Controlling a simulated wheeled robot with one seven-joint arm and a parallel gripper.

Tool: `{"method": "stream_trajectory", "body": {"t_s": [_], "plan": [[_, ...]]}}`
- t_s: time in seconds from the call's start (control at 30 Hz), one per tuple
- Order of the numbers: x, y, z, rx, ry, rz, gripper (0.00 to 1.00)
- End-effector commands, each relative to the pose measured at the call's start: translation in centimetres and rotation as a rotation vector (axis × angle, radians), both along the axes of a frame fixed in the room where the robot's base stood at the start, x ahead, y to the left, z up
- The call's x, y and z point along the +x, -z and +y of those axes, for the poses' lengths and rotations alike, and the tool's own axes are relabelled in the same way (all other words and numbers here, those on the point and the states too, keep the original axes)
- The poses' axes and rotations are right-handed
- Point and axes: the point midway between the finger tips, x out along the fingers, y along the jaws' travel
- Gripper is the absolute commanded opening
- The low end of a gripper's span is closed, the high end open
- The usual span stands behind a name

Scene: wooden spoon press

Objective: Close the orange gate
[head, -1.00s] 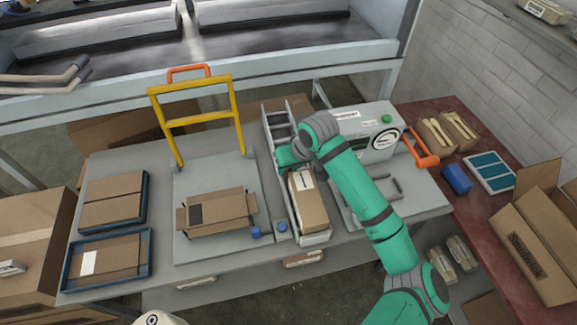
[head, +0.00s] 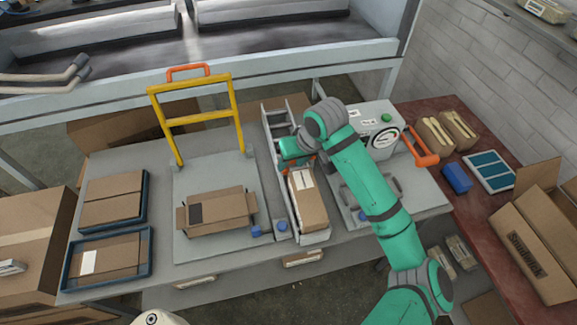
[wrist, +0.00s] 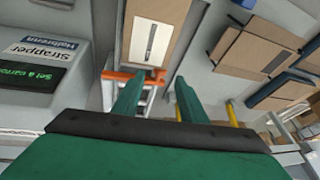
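An orange bar, which looks like the gate, lies at the end of the cardboard box in the roller lane in the wrist view (wrist: 118,74). In the head view only a small orange part (head: 313,166) shows beside my gripper (head: 288,160). The box (head: 308,200) lies in the lane, on the near side of the orange part.
A grey strapping machine (head: 372,128) with an orange lever (head: 421,150) stands right of the lane. A yellow frame (head: 200,120) with an orange handle stands upright on the left plate. An open carton (head: 216,212) lies on that plate.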

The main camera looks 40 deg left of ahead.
Motion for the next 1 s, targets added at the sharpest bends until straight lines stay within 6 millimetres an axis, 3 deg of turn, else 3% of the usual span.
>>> {"method": "stream_trajectory", "body": {"t_s": [0.2,0.4,1.0], "plan": [[-0.3,-3.6,-1.5,0.0,-0.001,-0.002,0.38],[-0.4,-5.3,-2.2,-0.001,0.0,0.0,0.38],[-0.5,-5.6,-2.3,-0.001,0.0,0.001,0.38]]}}
